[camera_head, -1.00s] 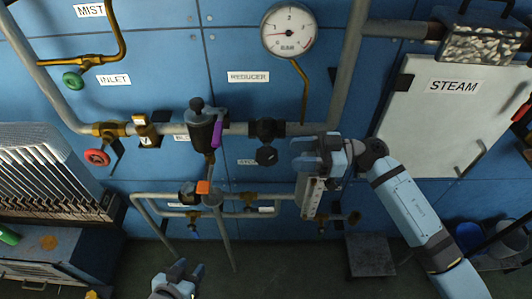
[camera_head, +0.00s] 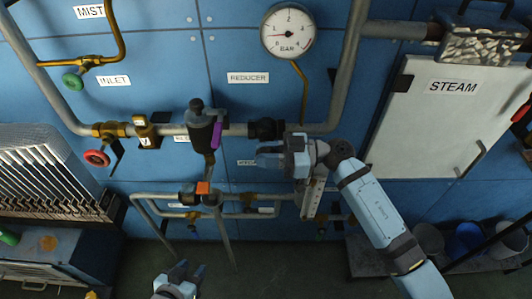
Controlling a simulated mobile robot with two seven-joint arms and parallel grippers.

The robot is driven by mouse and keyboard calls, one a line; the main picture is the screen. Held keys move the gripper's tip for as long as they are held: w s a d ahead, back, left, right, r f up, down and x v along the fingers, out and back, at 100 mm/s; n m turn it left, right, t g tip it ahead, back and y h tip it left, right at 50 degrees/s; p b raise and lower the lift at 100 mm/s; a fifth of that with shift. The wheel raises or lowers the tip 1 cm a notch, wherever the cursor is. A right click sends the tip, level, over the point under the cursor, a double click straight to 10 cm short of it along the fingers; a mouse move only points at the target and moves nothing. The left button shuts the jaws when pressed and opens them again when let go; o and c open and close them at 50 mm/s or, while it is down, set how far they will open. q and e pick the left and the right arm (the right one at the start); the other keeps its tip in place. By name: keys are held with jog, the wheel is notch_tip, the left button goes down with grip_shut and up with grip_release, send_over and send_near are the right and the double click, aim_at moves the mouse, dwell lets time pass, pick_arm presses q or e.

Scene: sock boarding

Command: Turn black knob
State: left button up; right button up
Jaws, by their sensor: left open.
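The black valve body (camera_head: 266,129) sits on the grey pipe under the REDUCER label. The round black knob below it is now hidden by my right gripper (camera_head: 260,155), whose fingers point left across that spot. I cannot tell whether the fingers touch the knob or are closed on it. Another black knob (camera_head: 196,104) tops the dark reducer body (camera_head: 202,132) with a purple part, to the left. My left gripper (camera_head: 187,270) is low in the view, open and empty, well away from the valves.
A pressure gauge (camera_head: 288,31) hangs above. A red handwheel (camera_head: 96,158) and a green one (camera_head: 73,81) are at the left. Lower pipes carry an orange part (camera_head: 203,187). A white STEAM panel (camera_head: 440,110) is at the right.

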pick_arm(q)
jog(key=shift+a, duration=0.1)
pick_arm(e)
grip_shut()
pick_arm(q)
jog(key=shift+r, duration=0.1)
pick_arm(e)
jog(key=shift+y, duration=0.6)
jog(key=shift+d+f+y, duration=0.1)
jog(key=shift+y, duration=0.6)
jog(key=y+b, duration=0.2)
jog(key=y, duration=0.1)
jog(key=shift+d+y, duration=0.15)
jog(key=shift+y, duration=0.15)
pick_arm(q)
jog(key=shift+w+d+f, duration=0.1)
jog(key=shift+d+f, duration=0.15)
jog(key=shift+f, duration=0.75)
pick_arm(e)
jog(key=shift+y, duration=0.3)
pick_arm(q)
jog(key=shift+w+a+r+b, duration=0.1)
jog(key=shift+r+b, duration=0.1)
jog(key=shift+b, duration=0.1)
